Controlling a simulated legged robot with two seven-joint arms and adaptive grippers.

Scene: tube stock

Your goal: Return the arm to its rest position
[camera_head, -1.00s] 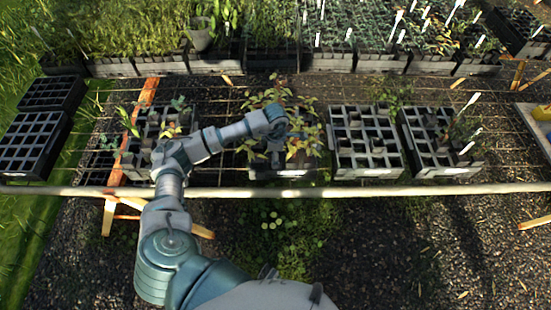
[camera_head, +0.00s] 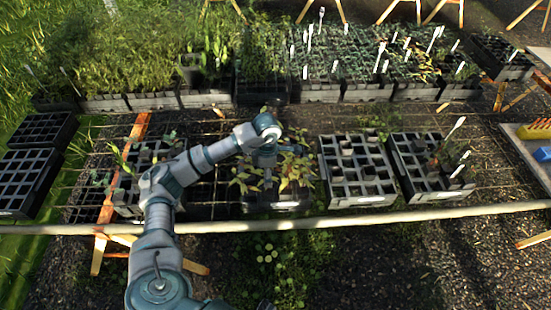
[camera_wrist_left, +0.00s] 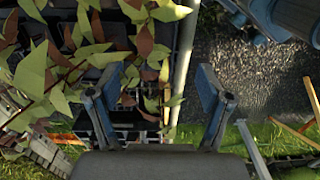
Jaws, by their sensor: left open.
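My left arm (camera_head: 175,180) reaches in from the lower left of the head view. Its gripper (camera_head: 266,172) points down above a black tray (camera_head: 275,204) of leafy green and reddish plants (camera_head: 290,170). The plants and the wrist partly hide the gripper there. In the left wrist view the two fingers of the left gripper (camera_wrist_left: 160,95) stand wide apart with nothing held between them. Leaves (camera_wrist_left: 60,75) fill the left side of that view, close to the left finger. My right gripper is in neither view.
Cell trays with small square pots (camera_head: 358,172) stand right of the plants on a wire-mesh bench. A pale rail (camera_head: 400,217) runs along its front edge. Dense seedling trays (camera_head: 320,90) line the back. Empty black trays (camera_head: 25,182) lie at left.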

